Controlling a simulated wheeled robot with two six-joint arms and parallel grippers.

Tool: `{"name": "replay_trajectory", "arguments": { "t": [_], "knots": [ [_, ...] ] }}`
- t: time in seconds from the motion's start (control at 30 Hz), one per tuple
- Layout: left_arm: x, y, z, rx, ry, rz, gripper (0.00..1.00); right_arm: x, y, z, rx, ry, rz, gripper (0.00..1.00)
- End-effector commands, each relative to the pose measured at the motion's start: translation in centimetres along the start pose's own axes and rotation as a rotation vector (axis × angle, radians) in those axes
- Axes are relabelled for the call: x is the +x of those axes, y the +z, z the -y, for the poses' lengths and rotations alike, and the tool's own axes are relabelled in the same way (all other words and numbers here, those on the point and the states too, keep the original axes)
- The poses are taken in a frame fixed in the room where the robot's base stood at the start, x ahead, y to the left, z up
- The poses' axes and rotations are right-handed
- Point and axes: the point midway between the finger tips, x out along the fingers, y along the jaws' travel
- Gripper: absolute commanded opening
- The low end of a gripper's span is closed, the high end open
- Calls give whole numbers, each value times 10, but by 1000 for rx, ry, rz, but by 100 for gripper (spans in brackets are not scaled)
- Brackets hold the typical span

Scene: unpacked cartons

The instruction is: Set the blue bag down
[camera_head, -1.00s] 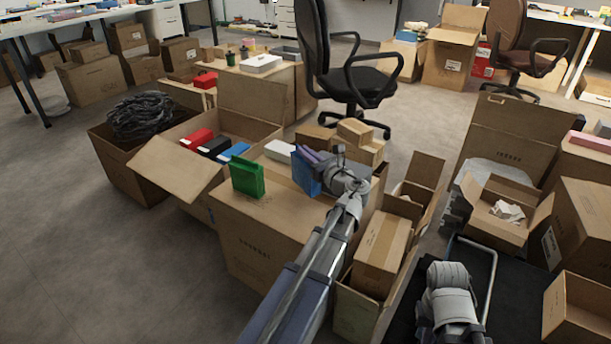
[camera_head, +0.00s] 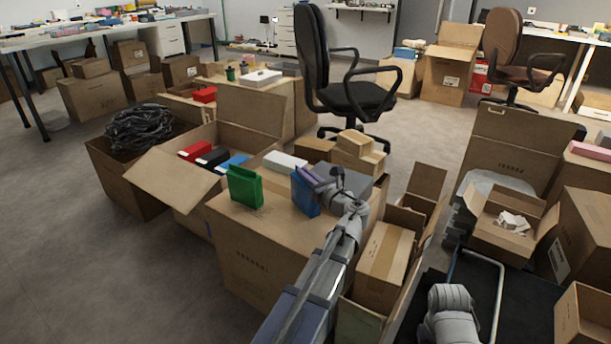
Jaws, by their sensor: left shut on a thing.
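The blue bag (camera_head: 303,196) is upright over the top of a large closed carton (camera_head: 250,245) in the middle of the view. My left gripper (camera_head: 316,181) is shut on its upper part and hides some of its right side. The bag's lower edge is at or very close to the carton top; I cannot tell whether it touches. A green bag (camera_head: 244,187) stands on the same carton to the left, apart from the blue one. My right arm shows at the bottom right, but its gripper is out of view.
An open carton (camera_head: 172,181) with red, black and blue items stands behind and left. A white box (camera_head: 285,161) and small stacked cartons (camera_head: 357,148) are behind the bag. An office chair (camera_head: 350,95) is farther back.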

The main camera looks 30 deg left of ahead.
Motion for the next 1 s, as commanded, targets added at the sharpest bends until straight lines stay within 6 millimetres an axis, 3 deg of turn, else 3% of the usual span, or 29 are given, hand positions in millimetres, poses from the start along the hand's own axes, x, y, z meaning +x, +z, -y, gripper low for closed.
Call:
{"name": "replay_trajectory", "arguments": {
  "t": [0.03, 0.3, 0.63, 1.0],
  "knots": [
    [0, -2, 0, 0, 0, 0, 10, 2, 0, 0, 0, 0, 0, 0],
    [0, -1, 0, 0, 0, 0, 37, 1, 0, 0, 0, 0, 0, 0],
    [-2, 4, 0, 0, -1, 0, 37, -4, 0, 0, 0, 0, 0, 0],
    [-76, 2, -1, 0, -4, 0, 37, -2, 0, 0, 0, 0, 0, 0]
  ]
}}
